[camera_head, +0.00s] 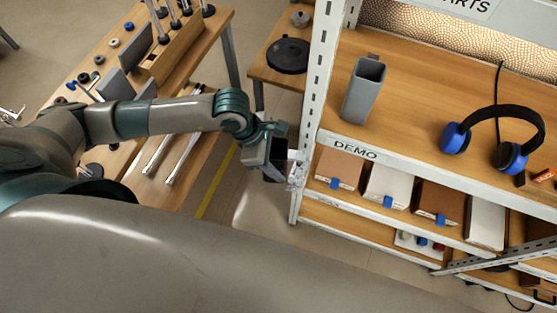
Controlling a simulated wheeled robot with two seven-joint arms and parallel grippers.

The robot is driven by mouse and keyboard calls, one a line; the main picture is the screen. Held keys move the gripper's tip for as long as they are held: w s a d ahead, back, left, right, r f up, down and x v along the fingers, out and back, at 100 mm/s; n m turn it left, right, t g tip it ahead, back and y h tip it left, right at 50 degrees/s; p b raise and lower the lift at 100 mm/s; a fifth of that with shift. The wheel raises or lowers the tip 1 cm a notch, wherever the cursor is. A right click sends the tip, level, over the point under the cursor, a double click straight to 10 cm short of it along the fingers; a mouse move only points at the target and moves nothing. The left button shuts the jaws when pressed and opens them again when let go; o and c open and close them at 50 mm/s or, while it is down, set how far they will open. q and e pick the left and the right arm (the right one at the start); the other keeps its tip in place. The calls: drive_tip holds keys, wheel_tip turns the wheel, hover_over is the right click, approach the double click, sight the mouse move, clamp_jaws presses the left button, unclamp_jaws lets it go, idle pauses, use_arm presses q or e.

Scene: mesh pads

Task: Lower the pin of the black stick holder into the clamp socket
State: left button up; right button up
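My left gripper (268,158) is at the end of the arm that comes in from the left, beside the front left post of the shelf rack. A dark, box-like piece (280,152), which looks like the black stick holder, is at the gripper's end, and the gripper appears shut on it. The fingertips and the pin are hidden or too small to make out. A small pale, silvery fitting (297,174), which looks like the clamp, is on the post just right of the holder. Its socket opening cannot be made out. My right gripper is out of view.
The upright metal post (318,80) and the DEMO shelf (420,100) border the gripper on the right. A grey rectangular tube (363,92) and blue-black headphones (497,130) stand on that shelf. Boxes fill the shelf below. A workbench (185,55) with tools is at left.

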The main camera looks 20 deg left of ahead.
use_arm(q)
drive_tip(key=shift+f, duration=0.2)
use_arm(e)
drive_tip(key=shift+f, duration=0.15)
